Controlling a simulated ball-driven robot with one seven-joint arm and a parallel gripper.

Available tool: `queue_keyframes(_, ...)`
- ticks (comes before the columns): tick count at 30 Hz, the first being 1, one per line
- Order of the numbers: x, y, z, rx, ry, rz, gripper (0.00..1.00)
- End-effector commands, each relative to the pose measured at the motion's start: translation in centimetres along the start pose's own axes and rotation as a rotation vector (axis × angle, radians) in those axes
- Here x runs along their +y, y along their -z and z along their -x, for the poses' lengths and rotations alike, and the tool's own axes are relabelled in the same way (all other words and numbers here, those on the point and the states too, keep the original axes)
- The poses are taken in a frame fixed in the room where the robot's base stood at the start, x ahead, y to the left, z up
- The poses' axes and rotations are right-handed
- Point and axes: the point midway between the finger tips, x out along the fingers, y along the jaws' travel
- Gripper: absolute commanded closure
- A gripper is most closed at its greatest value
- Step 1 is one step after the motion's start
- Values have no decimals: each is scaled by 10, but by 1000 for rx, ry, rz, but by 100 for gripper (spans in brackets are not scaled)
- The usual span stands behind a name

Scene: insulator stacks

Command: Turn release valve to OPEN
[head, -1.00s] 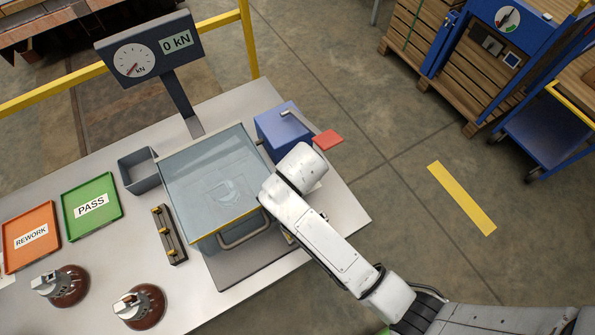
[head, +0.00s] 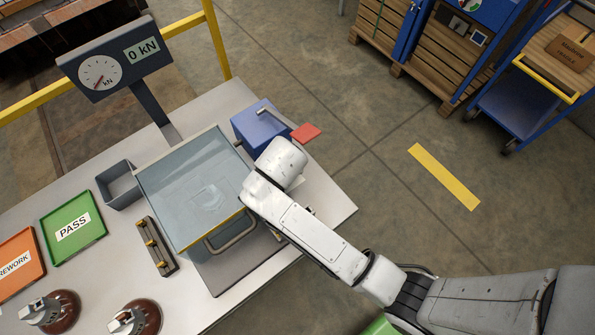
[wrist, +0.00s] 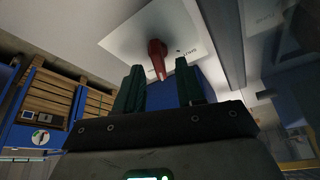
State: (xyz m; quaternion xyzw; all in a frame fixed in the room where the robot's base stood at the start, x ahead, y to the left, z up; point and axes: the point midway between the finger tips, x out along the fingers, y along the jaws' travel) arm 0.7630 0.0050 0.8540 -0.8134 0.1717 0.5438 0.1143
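The release valve's red handle (wrist: 156,58) sits on a white plate (wrist: 185,32) with small dark lettering in the wrist view. The handle appears at or just beyond the fingertips; contact is not visible. In the head view, my white arm hides the gripper and the valve, beside the blue unit (head: 255,127) with a red-gripped lever (head: 306,133).
A clear-lidded test box (head: 190,190) with a front handle stands left of my arm. A gauge (head: 115,60) reads 0 kN. A green PASS tray (head: 92,239), an orange REWORK tray (head: 28,275) and two brown insulators lie left.

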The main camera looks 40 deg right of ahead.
Motion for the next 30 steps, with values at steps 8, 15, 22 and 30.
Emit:
queue_keyframes(8,7,2,46,3,2,-1,62)
queue_keyframes(15,20,-11,94,3,3,-1,62)
queue_keyframes(22,40,-43,127,1,1,-1,62)
queue_keyframes(30,54,-66,155,1,1,-1,62)
